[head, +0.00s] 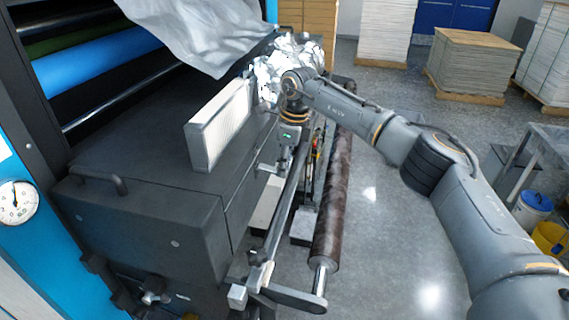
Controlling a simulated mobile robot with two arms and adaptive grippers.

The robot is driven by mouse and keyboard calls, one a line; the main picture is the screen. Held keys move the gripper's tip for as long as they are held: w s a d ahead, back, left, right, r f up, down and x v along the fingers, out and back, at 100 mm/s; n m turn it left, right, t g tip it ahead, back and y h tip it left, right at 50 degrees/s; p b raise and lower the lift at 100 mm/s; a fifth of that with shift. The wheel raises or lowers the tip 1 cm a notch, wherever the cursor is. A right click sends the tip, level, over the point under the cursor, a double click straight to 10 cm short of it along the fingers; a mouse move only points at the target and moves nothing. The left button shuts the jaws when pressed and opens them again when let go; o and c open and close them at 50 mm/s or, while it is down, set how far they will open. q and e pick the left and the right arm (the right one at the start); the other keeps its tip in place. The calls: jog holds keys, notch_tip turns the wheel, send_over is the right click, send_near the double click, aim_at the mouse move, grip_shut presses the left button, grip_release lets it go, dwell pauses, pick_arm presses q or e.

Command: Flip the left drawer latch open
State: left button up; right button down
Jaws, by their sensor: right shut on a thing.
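My right gripper (281,163) reaches down at the front face of the dark machine body. It is shut on a small light part there, which looks like the left drawer latch (265,168). The fingers cover most of this part, so I cannot tell whether it is flipped. My left gripper is not in view.
A metal bar (284,208) and a dark brown roll (334,196) run along the machine's front, close to my right gripper. A white-faced block (218,124) stands on the machine top (135,165). Crumpled silver film (290,58) lies behind the gripper.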

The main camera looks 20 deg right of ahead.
jog(key=shift+f, duration=0.15)
jog(key=c, duration=1.2)
grip_release()
jog(key=shift+o, duration=0.2)
notch_tip(320, 180, up, 12)
jog(key=d, duration=0.1)
jog(key=shift+s+d, duration=0.25)
jog(key=shift+s, duration=0.2)
